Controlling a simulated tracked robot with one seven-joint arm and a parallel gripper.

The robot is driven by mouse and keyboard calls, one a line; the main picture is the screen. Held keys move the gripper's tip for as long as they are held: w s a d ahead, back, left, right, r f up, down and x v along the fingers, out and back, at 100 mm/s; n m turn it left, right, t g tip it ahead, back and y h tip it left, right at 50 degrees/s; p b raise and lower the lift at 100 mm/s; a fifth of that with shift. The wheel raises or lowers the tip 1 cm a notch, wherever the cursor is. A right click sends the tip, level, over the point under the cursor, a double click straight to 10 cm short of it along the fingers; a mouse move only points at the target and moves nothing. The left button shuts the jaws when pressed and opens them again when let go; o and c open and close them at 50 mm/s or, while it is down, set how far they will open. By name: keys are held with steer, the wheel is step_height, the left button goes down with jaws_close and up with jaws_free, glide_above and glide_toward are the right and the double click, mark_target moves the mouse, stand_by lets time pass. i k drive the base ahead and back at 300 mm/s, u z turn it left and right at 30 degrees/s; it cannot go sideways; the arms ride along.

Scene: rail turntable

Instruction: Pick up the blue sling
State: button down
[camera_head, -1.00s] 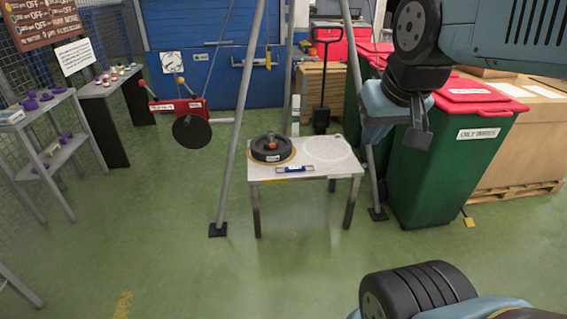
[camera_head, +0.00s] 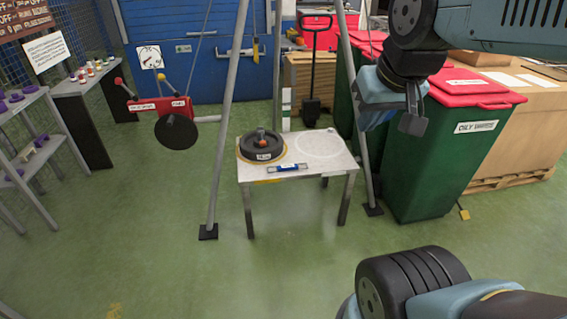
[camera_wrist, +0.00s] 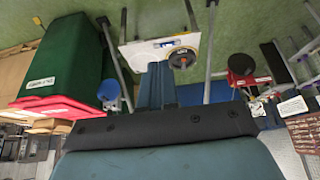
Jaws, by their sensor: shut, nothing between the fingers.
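A small blue strip with a pale label (camera_head: 287,168) lies along the front edge of a low white table (camera_head: 320,170); it may be the blue sling, but it is too small to be sure. A thick black disc (camera_head: 262,150) sits left of it on the table, with a small reddish part at its centre. The table also shows upside down in the wrist view (camera_wrist: 135,52). My gripper (camera_head: 413,120) is shut and empty, raised at the right in front of the green bin, well apart from the table.
Grey tripod legs (camera_head: 222,130) stand around the table. A green bin with a red lid (camera_head: 440,160) is at the right, with cardboard boxes (camera_head: 535,120) beyond. Shelves (camera_head: 35,150) stand far left. The green floor in front is clear.

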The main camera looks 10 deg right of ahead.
mark_target(292, 167)
steer(key=z, duration=1.25)
steer(key=i, duration=0.1)
steer(key=u, duration=3.05)
steer(key=i, duration=1.95)
steer(key=z, duration=3.1)
